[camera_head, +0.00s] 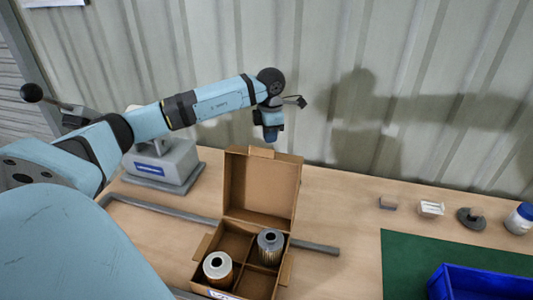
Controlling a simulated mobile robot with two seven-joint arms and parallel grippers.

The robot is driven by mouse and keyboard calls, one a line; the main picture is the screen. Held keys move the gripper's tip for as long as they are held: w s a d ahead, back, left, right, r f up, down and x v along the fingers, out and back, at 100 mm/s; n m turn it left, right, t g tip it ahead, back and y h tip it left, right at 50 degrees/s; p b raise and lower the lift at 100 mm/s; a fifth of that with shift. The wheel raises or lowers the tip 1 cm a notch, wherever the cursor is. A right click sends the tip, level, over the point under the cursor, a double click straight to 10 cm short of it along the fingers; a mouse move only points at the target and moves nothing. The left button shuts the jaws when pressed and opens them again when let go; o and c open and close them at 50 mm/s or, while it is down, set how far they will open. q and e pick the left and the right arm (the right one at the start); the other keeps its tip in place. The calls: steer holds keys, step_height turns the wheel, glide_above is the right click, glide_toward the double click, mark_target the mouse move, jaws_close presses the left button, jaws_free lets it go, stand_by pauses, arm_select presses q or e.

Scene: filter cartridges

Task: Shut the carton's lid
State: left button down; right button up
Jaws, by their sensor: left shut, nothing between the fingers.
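The open cardboard carton (287,268) stands on the table with its lid (262,190) raised roughly upright at the back edge. Inside are divided compartments. A filter cartridge with a white top (217,268) is in the front-left compartment, and a grey pleated cartridge (270,247) is in the back-right one. The other two compartments look empty. My left gripper (270,137) is shut and empty, pointing down just above and apparently behind the lid's top edge. I cannot tell whether it touches the lid. My right gripper is out of view.
A grey bar (316,247) lies on the table beside the carton. A grey machine (163,165) stands at the back left. On the right are a green mat (405,262), a blue bin (480,284), several small parts and a white jar (520,218). A corrugated wall closes the back.

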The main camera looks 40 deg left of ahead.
mark_target(264, 153)
arm_select(q)
steer(key=shift+f+b, duration=1.2)
steer(key=shift+f, duration=0.9)
steer(key=shift+s, duration=0.1)
steer(key=shift+s+d+r+p, duration=0.15)
steer(key=shift+s+d, duration=0.25)
steer(key=shift+s, duration=0.3)
steer(key=shift+s+d+r+p, duration=0.15)
steer(key=shift+s+d, duration=0.25)
steer(key=shift+s, duration=0.3)
steer(key=shift+f, duration=0.1)
steer(key=shift+s+d+r+p, duration=0.3)
steer(key=shift+s+r, duration=0.1)
steer(key=shift+s, duration=0.1)
steer(key=shift+s+d+r+p, duration=0.25)
steer(key=shift+s+r, duration=0.1)
steer(key=shift+s, duration=0.15)
steer(key=shift+s+d, duration=0.1)
steer(key=shift+s, duration=0.05)
steer(key=shift+r, duration=0.1)
